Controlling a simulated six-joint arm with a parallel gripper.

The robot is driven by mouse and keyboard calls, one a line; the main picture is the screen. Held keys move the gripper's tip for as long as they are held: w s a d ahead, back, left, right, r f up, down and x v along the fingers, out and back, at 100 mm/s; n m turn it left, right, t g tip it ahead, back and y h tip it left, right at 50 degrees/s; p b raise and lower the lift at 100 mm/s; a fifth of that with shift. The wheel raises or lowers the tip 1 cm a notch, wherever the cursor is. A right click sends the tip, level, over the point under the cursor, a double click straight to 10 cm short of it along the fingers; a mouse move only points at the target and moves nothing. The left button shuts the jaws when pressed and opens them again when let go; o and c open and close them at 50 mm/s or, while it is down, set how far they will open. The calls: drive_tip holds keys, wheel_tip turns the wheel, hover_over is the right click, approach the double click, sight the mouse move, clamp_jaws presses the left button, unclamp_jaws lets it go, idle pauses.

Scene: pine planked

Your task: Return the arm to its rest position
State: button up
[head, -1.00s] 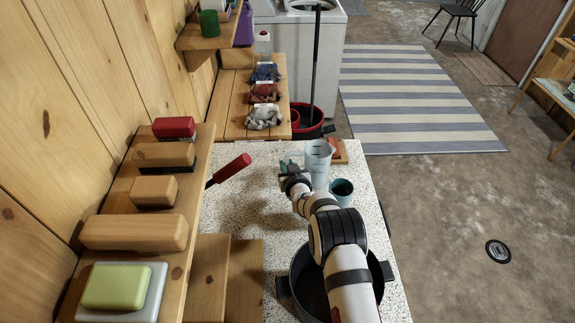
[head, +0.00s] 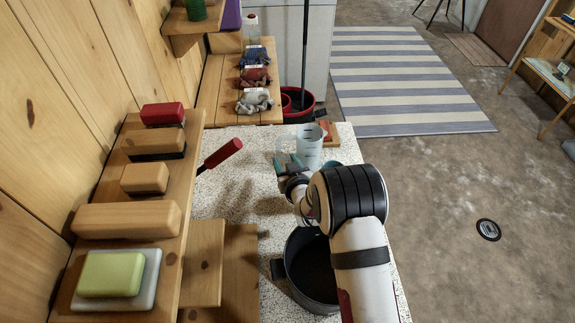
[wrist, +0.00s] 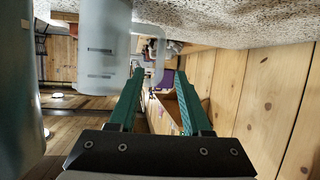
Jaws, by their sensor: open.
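My gripper (head: 285,165) is above the speckled countertop (head: 232,185), just left of the clear measuring jug (head: 309,148). The jug (wrist: 102,45) stands beside the fingers there, at the upper left. My arm reaches from the bottom right of the head view, over the right side of a dark pot (head: 310,270).
A wall shelf (head: 150,255) on the left holds wooden-backed brushes and a green soap bar (head: 110,274) on a dish. A red handle (head: 223,153) sticks out beside it. Folded cloths lie on the bench (head: 222,100) behind.

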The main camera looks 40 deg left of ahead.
drive_tip(key=v, duration=0.3)
idle(0.4)
wheel_tip(320, 180, up, 7)
drive_tip(key=w+d+m+t+h, duration=0.2)
drive_tip(key=m, duration=0.1)
drive_tip(key=d+r+m+g+h, duration=0.1)
drive_tip(key=d+r+m+h, duration=0.2)
drive_tip(key=d, duration=0.8)
drive_tip(key=d+r+m+g+h, duration=0.2)
drive_tip(key=d+m, duration=0.1)
drive_tip(key=d, duration=0.7)
drive_tip(key=s+d+r+m+g+h, duration=0.1)
drive_tip(key=s+d+m+g, duration=0.2)
drive_tip(key=s+d, duration=0.6)
drive_tip(key=s+d+r+m+g+h, duration=0.1)
drive_tip(key=s+d+r+m+g, duration=0.1)
drive_tip(key=s+d, duration=0.7)
drive_tip(key=s+m+g, duration=0.1)
drive_tip(key=s+m, duration=0.1)
drive_tip(key=s, duration=0.4)
drive_tip(key=shift+s+d+r, duration=0.3)
